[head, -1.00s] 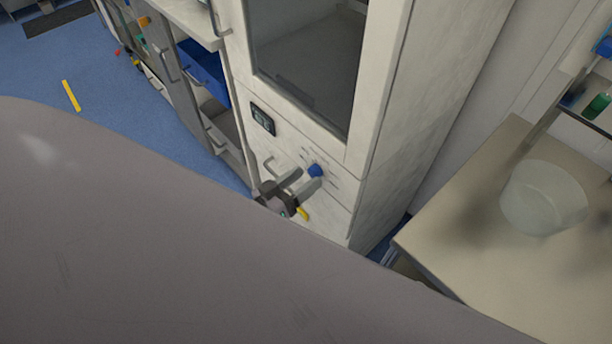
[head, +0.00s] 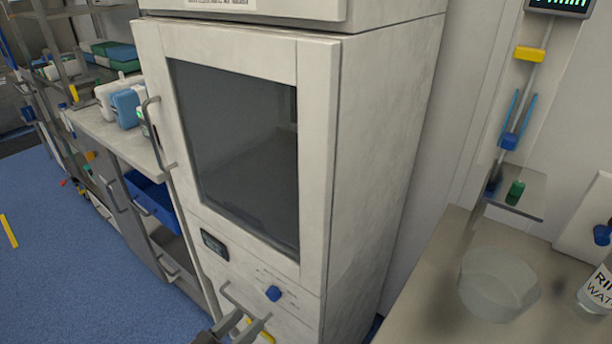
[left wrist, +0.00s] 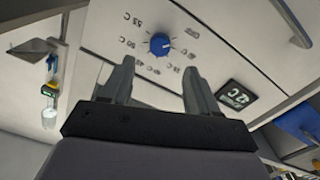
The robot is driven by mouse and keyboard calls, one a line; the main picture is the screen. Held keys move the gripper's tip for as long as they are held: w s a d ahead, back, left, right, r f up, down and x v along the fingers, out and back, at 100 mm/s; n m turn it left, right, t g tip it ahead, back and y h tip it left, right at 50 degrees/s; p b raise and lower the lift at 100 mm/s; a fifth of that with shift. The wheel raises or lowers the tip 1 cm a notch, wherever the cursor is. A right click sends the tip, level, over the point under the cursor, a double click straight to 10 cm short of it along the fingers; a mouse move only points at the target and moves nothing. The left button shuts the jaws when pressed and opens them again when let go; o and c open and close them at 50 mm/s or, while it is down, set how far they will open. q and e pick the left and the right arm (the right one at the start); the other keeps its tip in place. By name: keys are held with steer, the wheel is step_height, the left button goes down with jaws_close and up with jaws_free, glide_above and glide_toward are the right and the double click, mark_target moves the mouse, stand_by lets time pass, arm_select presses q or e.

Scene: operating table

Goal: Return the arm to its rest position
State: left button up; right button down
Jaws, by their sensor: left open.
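My left gripper (head: 242,328) shows at the bottom edge of the head view, in front of the lower panel of a white cabinet (head: 385,150). In the left wrist view, the left gripper (left wrist: 158,88) has its two fingers apart with nothing between them. A blue knob (left wrist: 159,44) on the panel lies beyond the fingertips and apart from them. The same knob (head: 273,293) shows above and to the right of the gripper in the head view. The rest of the left arm is out of the head view. My right gripper is not in view.
The cabinet's glass door (head: 235,150) looks closed. A small display (head: 214,245) sits below it. At the right, a counter (head: 425,290) holds a translucent bowl (head: 498,284) and a bottle (head: 597,289). Blue floor (head: 70,260) lies open at the left.

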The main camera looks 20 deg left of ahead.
arm_select(q)
steer(key=s+d+f+m+g+y+p, duration=0.1)
steer(key=s+d+m+g+y, duration=0.1)
steer(key=s+g, duration=0.4)
steer(key=shift+s+d+m+y, duration=0.4)
steer(key=shift+s+d+y, duration=0.4)
steer(key=shift+s+d, duration=0.85)
steer(key=shift+s+a, duration=0.3)
steer(key=shift+a, duration=0.05)
